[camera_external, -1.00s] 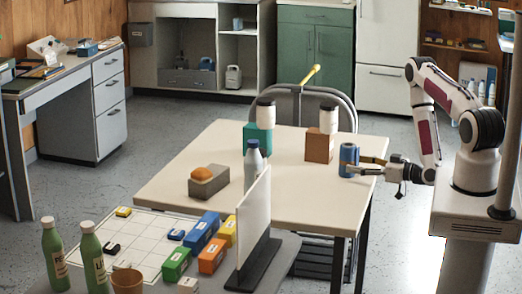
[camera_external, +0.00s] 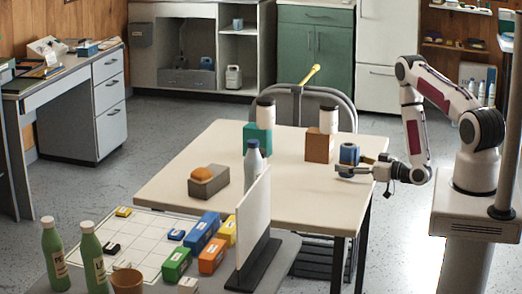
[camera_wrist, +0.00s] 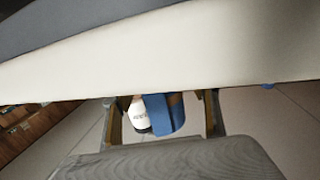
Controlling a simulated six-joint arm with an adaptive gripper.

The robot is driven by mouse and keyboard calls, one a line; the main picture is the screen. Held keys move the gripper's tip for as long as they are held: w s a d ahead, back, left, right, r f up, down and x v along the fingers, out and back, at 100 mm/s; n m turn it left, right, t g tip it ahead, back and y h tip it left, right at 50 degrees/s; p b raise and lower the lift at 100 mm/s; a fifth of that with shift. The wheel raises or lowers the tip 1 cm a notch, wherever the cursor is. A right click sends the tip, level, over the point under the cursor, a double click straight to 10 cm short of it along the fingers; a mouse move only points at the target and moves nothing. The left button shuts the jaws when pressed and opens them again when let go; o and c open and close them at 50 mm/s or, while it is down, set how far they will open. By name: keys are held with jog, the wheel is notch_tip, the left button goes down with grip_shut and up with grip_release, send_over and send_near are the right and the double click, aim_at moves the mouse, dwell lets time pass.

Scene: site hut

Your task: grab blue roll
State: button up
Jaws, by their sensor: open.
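The blue roll (camera_external: 348,153) stands near the right edge of the pale table, and my gripper's near finger crosses in front of its lower part in the external view. My gripper (camera_external: 353,166) is open, low over the tabletop, with its fingers around or just beside the roll. In the wrist view the blue roll (camera_wrist: 164,113) shows between the two fingers of my gripper (camera_wrist: 164,118). A gap shows between the roll and the right finger. I cannot tell how deep the roll sits between them.
The table's front right is clear.

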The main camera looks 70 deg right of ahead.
aim_at(348, 145)
jog(key=c, duration=1.3)
jog(key=shift+r, duration=0.1)
jog(key=shift+r, duration=4.9)
